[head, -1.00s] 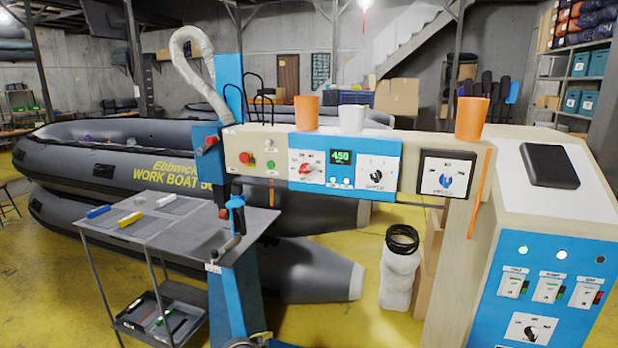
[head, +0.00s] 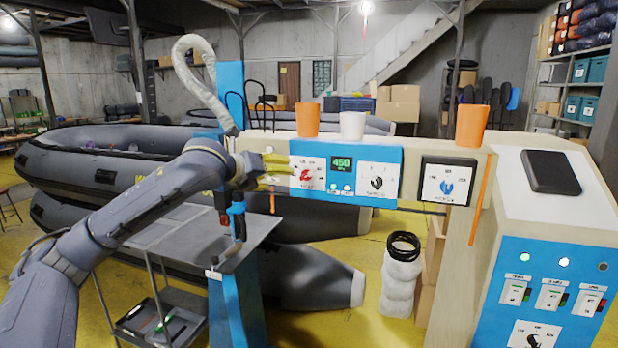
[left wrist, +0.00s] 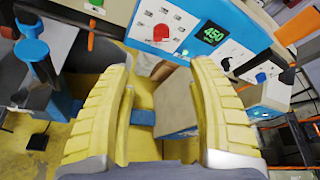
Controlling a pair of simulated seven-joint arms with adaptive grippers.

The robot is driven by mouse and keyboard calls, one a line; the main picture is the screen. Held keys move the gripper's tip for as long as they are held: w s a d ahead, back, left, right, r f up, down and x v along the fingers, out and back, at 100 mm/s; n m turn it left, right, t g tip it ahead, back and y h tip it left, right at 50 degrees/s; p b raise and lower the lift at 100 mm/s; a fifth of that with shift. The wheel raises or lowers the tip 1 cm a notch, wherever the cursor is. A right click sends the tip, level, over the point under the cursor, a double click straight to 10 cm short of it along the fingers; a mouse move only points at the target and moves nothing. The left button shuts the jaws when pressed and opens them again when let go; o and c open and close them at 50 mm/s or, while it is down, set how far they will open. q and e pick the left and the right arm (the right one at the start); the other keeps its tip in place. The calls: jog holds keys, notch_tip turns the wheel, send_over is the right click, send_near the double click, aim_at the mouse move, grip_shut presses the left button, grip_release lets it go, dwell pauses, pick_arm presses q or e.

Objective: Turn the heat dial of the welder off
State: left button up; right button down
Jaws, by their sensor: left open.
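The welder's blue panel (head: 346,151) carries a red dial (head: 306,174), a green display reading 450 (head: 342,163) and a black dial (head: 377,183). The labels are too small to read, so I cannot tell which is the heat dial. My left gripper (head: 279,172) is open, its yellow fingers just left of the red dial and partly over the beige box beside the panel. In the left wrist view the red dial (left wrist: 161,32) lies beyond the fingertips, between them and apart from them. My right gripper is not in view.
A blue dial (head: 447,188) sits on a separate plate to the right. Two orange cups (head: 307,119) (head: 472,126) and a white cup (head: 352,125) stand on the beam's top. A beige cabinet with switches (head: 553,270) stands at the right. A grey table (head: 250,238) is below my arm.

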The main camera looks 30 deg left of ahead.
aim_at(303, 176)
pick_arm(q)
jog(key=x, duration=1.6)
jog(key=shift+w+d+r, duration=0.1)
jog(key=shift+w+r, duration=0.1)
jog(key=shift+r, duration=0.15)
jog(key=shift+m, duration=0.3)
jog(key=shift+c, duration=0.3)
jog(key=c, duration=1.2)
grip_shut()
